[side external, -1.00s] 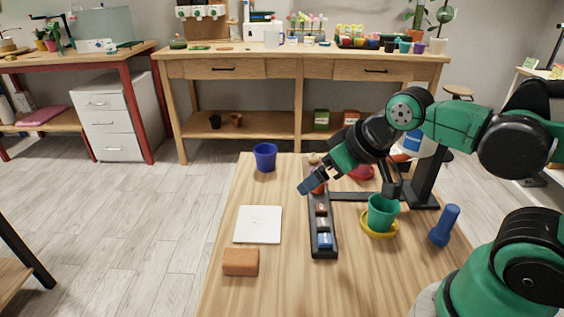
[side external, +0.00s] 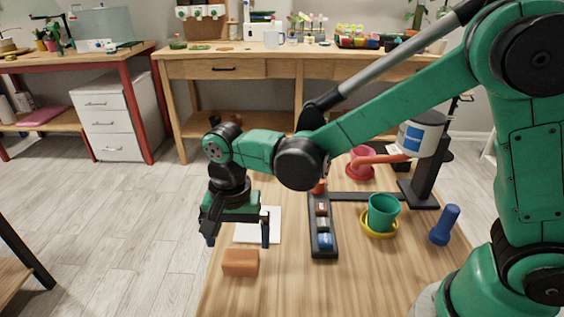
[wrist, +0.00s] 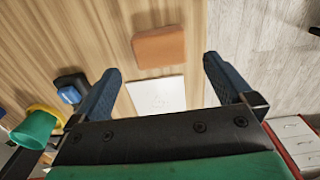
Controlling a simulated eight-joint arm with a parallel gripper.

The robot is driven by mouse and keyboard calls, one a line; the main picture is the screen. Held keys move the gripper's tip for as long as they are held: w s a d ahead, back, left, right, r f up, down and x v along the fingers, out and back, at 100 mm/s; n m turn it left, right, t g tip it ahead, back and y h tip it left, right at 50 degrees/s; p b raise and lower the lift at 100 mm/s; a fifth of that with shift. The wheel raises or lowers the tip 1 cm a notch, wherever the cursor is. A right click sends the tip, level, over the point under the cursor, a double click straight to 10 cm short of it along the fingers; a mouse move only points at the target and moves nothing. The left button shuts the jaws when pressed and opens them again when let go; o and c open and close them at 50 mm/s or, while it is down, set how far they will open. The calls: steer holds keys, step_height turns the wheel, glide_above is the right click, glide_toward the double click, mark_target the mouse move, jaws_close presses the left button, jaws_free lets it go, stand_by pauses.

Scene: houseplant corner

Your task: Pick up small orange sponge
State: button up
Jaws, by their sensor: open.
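The small orange sponge (side external: 240,262) is a brownish-orange block lying flat on the wooden table (side external: 290,285), near its left edge. My gripper (side external: 238,240) is open and points down above the sponge, apart from it, with nothing between its fingers. In the wrist view the sponge (wrist: 159,46) lies beyond the two blue fingertips of my gripper (wrist: 168,78), roughly between their lines.
A white sheet (side external: 270,226) lies behind the sponge. A black rack (side external: 323,249) with small items stands to the right. A green pot (side external: 383,211) on a yellow saucer (side external: 366,230) and a blue dumbbell-like object (side external: 445,225) are farther right. The table front is clear.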

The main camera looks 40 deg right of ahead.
mark_target(240, 256)
steer(key=shift+f, duration=2.7)
steer(key=c, duration=1.1)
steer(key=shift+r, duration=0.1)
step_height(240, 256, up, 20)
